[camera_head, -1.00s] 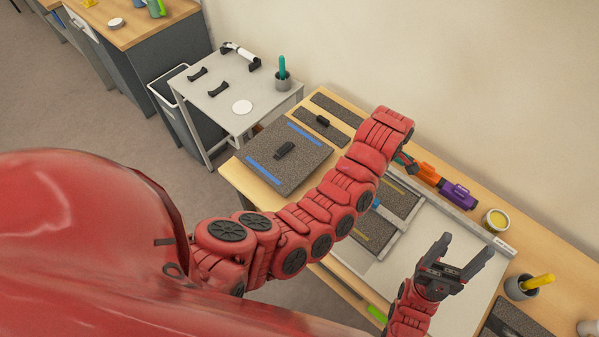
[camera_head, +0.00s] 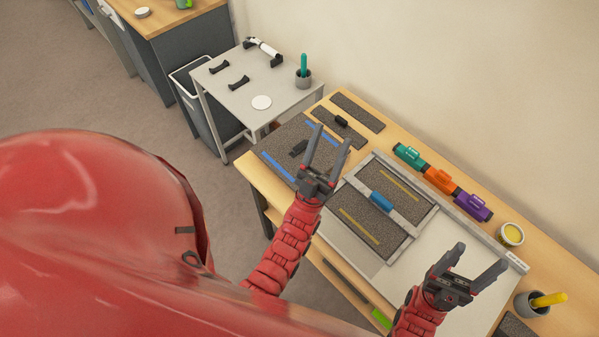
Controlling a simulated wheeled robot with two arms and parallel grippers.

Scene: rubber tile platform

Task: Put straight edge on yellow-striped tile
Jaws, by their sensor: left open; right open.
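A dark speckled tile with two yellow stripes (camera_head: 402,205) lies in a light metal frame on the bench. A pale grey bar, seemingly the straight edge (camera_head: 404,221), lies across this tile between the stripes, with a blue handle (camera_head: 382,201) at its middle. My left gripper (camera_head: 331,134) is open and empty, up and left of the bar, and covers part of a blue-striped tile (camera_head: 280,141). My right gripper (camera_head: 482,254) is open and empty, to the lower right of the yellow-striped tile. Neither gripper touches the bar.
Teal (camera_head: 408,155), orange (camera_head: 438,180) and purple (camera_head: 472,207) tools line the wall side. A yellow-topped tin (camera_head: 510,234) and a grey cup (camera_head: 530,305) stand at the right. A grey cart (camera_head: 240,97) stands behind left. The pale board (camera_head: 425,265) has bare room below the tile.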

